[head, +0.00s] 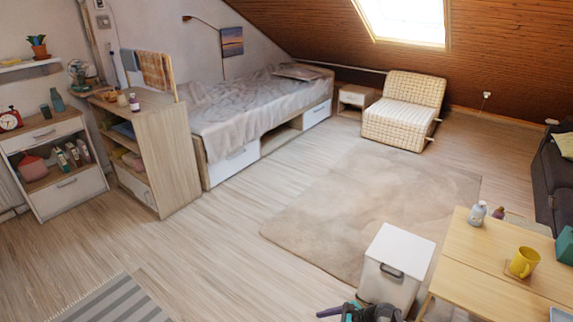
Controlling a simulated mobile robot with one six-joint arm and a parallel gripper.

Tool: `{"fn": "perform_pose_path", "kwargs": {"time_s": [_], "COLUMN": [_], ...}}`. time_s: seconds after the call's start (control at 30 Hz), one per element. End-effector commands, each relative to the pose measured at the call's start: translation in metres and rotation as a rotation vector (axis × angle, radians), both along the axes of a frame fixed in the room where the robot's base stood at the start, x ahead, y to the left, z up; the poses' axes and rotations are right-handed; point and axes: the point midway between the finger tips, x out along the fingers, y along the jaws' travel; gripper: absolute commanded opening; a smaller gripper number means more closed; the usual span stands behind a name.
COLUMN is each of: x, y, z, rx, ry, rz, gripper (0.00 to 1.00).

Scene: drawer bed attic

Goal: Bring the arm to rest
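A dark grey and teal part of my arm, which seems to be my gripper (352,311), shows at the bottom edge of the head view, right of centre. It is cut off by the frame, and its fingers are not clear enough to tell open from shut. I see nothing held in it. It appears in front of the lower part of a white bin-like box (396,262) with a grey handle. Whether it touches the box cannot be told.
A wooden table (470,262) at the lower right bears a yellow mug (524,262) and small bottles. A beige rug (350,215) covers the mid floor. A bed (240,110) and shelf unit (170,165) stand behind left. The wooden floor (215,255) is open left of the box.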

Motion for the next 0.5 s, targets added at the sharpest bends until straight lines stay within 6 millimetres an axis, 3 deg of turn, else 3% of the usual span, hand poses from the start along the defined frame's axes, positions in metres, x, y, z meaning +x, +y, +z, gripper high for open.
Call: {"fn": "perform_pose_path", "kwargs": {"time_s": [0.1, 0.27, 0.4, 0.5], "x": [-0.038, -0.094, -0.146, -0.179], "y": [0.027, 0.05, 0.056, 0.049], "z": [-0.027, -0.061, -0.088, -0.103], "rx": [-0.068, -0.163, -0.247, -0.299], "ry": [0.006, 0.0, -0.019, -0.038], "rz": [0.164, 0.414, 0.676, 0.865], "gripper": [0.73, 0.73, 0.73, 0.73]}}
